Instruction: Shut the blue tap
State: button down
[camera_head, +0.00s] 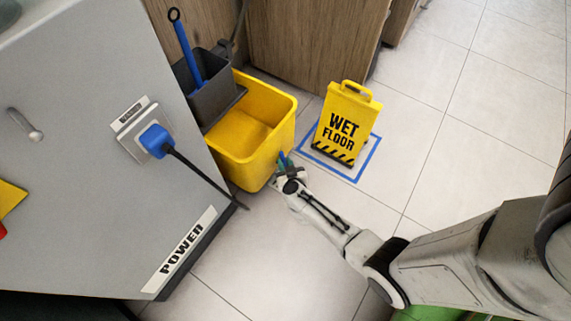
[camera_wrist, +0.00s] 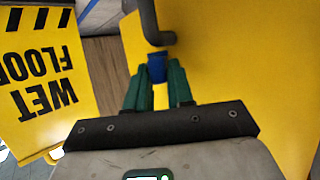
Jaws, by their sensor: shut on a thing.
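The blue tap (camera_wrist: 156,68) shows in the wrist view against the yellow bucket's wall, just under a dark bent pipe (camera_wrist: 150,22). My gripper (camera_wrist: 157,72) has its two green fingers on either side of the tap and is shut on it. In the head view my gripper (camera_head: 285,162) is at the right side of the yellow bucket (camera_head: 228,147), near its lower right corner. The tap is small there, and the fingers partly hide it.
A yellow wet floor sign (camera_head: 342,128) stands inside a blue taped square, right of the bucket. A grey power cabinet (camera_head: 95,200) with a blue plug (camera_head: 157,141) and black cable is at left. Wooden cabinets (camera_head: 310,40) stand behind. Tiled floor is open at right.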

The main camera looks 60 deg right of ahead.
jog(key=shift+r, duration=0.1)
jog(key=shift+w+a+m+g+h+p, duration=0.2)
jog(key=shift+w+m+g+h+p, duration=0.05)
jog(key=shift+m+g+h+p, duration=0.55)
jog(key=shift+w+a+m+g+h, duration=0.15)
jog(key=shift+m+g+h, duration=0.35)
jog(key=shift+m+g, duration=0.45)
jog(key=shift+w+a+m+g+h, duration=0.1)
jog(key=shift+m+g+h, duration=0.4)
jog(key=shift+m+g, duration=0.4)
jog(key=c, duration=1.1)
grip_release()
